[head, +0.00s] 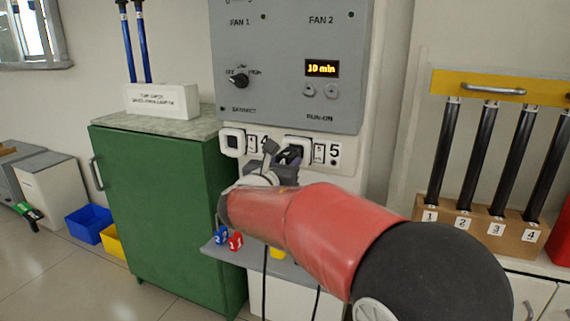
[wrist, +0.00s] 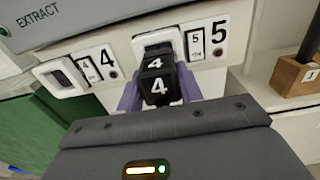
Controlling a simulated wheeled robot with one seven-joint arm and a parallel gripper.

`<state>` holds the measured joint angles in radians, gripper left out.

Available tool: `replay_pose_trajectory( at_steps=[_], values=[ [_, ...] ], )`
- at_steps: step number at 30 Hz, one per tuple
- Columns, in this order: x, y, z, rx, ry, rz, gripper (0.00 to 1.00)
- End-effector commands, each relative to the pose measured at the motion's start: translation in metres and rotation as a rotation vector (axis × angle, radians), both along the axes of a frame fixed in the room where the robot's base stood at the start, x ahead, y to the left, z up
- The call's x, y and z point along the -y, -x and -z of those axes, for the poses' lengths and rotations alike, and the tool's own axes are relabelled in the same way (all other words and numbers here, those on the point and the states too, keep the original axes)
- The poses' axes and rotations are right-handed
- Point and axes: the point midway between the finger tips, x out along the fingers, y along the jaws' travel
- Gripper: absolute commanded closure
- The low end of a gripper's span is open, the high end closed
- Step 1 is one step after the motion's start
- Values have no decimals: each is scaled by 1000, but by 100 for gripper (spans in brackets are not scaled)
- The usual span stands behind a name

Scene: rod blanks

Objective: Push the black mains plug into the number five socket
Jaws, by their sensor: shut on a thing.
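My gripper (head: 284,163) is shut on the black mains plug (wrist: 160,82), with a purple finger on each side of it in the wrist view. The plug carries a white number 4 on its faces. It is lined up with the white number five socket (wrist: 158,39), which has a 5 printed to its right. The plug covers the lower part of that socket. Whether its pins are in or just short of the socket I cannot tell. In the head view the number five socket (head: 297,142) is partly hidden by my gripper. The number four socket (wrist: 62,77) to its left is empty.
A grey fan control panel (head: 290,50) hangs above the sockets. Blue (head: 222,235) and red (head: 236,241) plugs stand on a small shelf below. A green cabinet (head: 155,200) is on the left. A wooden rack (head: 480,222) with black rods is on the right.

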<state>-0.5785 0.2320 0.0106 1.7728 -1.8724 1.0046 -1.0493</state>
Motion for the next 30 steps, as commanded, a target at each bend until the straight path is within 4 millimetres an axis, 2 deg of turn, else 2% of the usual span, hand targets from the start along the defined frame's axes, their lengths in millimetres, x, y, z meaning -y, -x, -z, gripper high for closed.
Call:
replay_pose_trajectory(
  at_steps=[11,30],
  values=[
    [1,-2,0,1,0,0,91],
    [6,-17,-1,1,0,0,91]
  ],
)
